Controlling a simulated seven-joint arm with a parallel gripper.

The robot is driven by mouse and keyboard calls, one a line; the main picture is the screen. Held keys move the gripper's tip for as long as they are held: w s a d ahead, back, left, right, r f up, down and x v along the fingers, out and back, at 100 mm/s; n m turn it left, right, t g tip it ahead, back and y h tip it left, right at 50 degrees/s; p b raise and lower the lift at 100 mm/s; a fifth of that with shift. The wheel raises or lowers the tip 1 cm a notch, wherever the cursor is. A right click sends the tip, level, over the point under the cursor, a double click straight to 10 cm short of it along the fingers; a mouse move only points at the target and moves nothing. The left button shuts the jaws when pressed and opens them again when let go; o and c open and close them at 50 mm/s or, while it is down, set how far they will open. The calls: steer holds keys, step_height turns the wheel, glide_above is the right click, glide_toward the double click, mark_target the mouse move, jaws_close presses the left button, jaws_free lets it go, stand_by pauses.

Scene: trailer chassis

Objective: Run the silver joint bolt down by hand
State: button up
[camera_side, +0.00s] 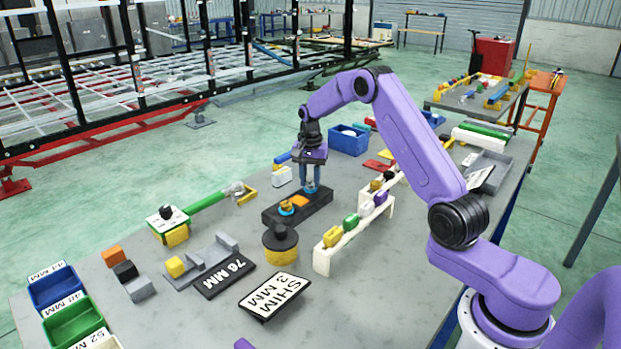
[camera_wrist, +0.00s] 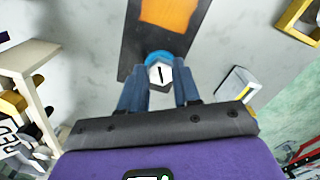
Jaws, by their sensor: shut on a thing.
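The silver joint bolt (camera_wrist: 154,77) shows in the wrist view as a pale hexagonal head with a dark line across it. A blue ring (camera_wrist: 157,56) shows just beyond its edge. My gripper (camera_wrist: 161,82) has its two blue fingers on either side of the head and is shut on it. In the side view my gripper (camera_side: 311,188) points straight down at the far right end of a black plate (camera_side: 269,216), and the fingers hide the bolt there.
A yellow cylinder with a black top (camera_side: 281,257) stands in front of the plate. A white rack (camera_side: 322,262) with coloured pieces stands close on the right. A green-handled tool (camera_side: 207,202) lies at left. A blue bin (camera_side: 348,141) stands behind. Bare table lies left of the plate.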

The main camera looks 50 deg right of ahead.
steer(key=m, duration=0.4)
steer(key=shift+w+r+m, duration=0.25)
steer(key=shift+m, duration=0.05)
steer(key=m, duration=0.4)
steer(key=shift+m, duration=0.3)
steer(key=m, duration=0.4)
steer(key=shift+w+d, duration=0.1)
steer(key=shift+d, duration=0.05)
steer(key=shift+m, duration=2.1)
steer(key=o, duration=1.1)
steer(key=shift+c, duration=0.2)
steer(key=shift+f, duration=0.15)
